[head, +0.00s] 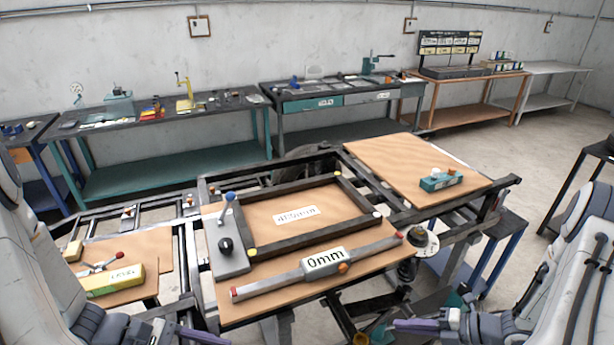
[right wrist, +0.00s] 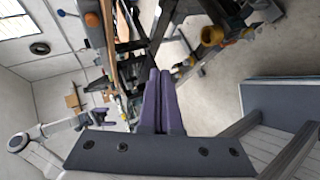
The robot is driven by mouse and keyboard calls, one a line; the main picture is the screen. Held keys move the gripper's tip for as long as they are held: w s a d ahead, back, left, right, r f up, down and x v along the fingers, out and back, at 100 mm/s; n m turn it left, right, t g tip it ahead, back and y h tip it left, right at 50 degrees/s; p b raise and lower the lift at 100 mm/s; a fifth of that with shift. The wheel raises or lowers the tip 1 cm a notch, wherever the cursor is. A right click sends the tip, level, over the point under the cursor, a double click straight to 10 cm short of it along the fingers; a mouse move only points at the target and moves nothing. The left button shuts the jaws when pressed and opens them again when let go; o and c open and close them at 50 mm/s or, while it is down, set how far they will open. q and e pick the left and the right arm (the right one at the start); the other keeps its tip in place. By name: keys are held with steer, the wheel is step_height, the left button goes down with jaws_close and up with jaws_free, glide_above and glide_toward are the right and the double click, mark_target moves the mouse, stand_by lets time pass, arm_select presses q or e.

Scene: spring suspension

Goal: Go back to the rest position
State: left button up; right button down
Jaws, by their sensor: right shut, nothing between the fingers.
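My right gripper (head: 397,323) is at the bottom edge of the head view, low in front of the workbench frame. Its purple fingers are together and empty, and they also show closed in the right wrist view (right wrist: 160,98). My left gripper (head: 206,337) shows only as a purple fingertip at the bottom edge, left of centre. Most of it is hidden, so its opening cannot be told. Neither gripper appears to touch anything on the table.
A wooden-topped work table (head: 215,310) stands in front. It bears a dark rectangular frame (head: 300,242), a grey gauge marked 0mm (head: 325,262) and a lever clamp (head: 228,240). A yellow level (head: 115,280) lies left. A teal-and-white block (head: 441,180) lies right. Benches line the back wall.

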steer(key=w+a+m+h+b, duration=0.2)
steer(key=w+m+h+b, duration=0.25)
steer(key=w+h, duration=0.4)
steer(key=w+a+r+m+h+b, duration=0.1)
steer(key=a+r+m+h, duration=0.1)
steer(key=a+r+m, duration=0.3)
arm_select(q)
steer(key=s+d+m+y+b, duration=0.2)
steer(key=d+m+y, duration=0.3)
steer(key=m, duration=0.7)
steer(key=s+d+m+y+b, duration=0.3)
steer(key=d+m+y, duration=0.3)
steer(key=m, duration=0.6)
steer(key=shift+s+d+r+m+g, duration=0.3)
steer(key=shift+s+d+r+g, duration=0.1)
steer(key=shift+d, duration=0.25)
arm_select(e)
steer(key=s+a+r+m+g, duration=0.1)
steer(key=s+a+m, duration=0.2)
steer(key=s, duration=0.6)
steer(key=s+a+r+m+g, duration=0.2)
steer(key=s+a+m, duration=0.2)
steer(key=s, duration=0.4)
steer(key=s+a+r+m+g, duration=0.1)
steer(key=s+a+m, duration=0.3)
steer(key=s, duration=0.5)
steer(key=shift+s+a+r+m+g, duration=0.15)
steer(key=shift+s+r+m+g, duration=0.25)
steer(key=shift+m+g, duration=0.3)
